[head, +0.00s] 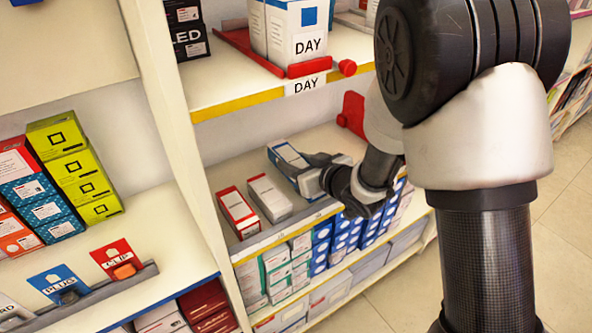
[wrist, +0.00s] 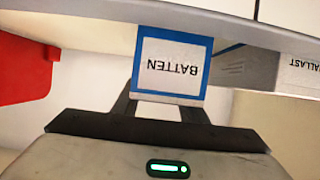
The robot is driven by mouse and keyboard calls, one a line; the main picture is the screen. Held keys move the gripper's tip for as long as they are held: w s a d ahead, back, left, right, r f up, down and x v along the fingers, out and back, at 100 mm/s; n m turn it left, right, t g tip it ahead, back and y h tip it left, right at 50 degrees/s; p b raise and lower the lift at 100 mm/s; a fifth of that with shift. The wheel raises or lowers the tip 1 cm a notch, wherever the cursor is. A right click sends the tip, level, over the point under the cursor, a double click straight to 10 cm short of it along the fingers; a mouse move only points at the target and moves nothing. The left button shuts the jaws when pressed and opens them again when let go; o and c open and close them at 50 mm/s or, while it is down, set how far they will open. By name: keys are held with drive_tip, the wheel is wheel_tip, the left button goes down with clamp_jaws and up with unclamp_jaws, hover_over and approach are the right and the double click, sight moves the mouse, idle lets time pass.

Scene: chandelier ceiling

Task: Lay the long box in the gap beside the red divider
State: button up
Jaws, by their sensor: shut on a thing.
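The long box (head: 284,155) is white with blue edges. In the wrist view its end (wrist: 172,64) reads "BATTEN" upside down. My gripper (head: 312,172) is shut on its near end, with the two fingers (wrist: 163,108) on either side of it. The box points into the middle shelf, to the right of a grey box. I cannot tell whether it touches the shelf. The red divider (head: 352,113) stands farther right on that shelf, partly hidden by my arm; it also shows at the left of the wrist view (wrist: 26,70). Bare shelf lies between box and divider.
The grey box (head: 269,198), marked "BALLAST" in the wrist view (wrist: 292,74), and a red-and-white box (head: 238,212) lie to the left. Above is a shelf with a red tray (head: 262,54) and "DAY" boxes. Below are stacked small boxes. A white upright (head: 180,130) closes the bay's left side.

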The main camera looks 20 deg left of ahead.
drive_tip(key=shift+f, duration=0.65)
drive_tip(key=shift+f, duration=0.15)
drive_tip(key=o, duration=1.1)
drive_tip(key=shift+o, duration=0.2)
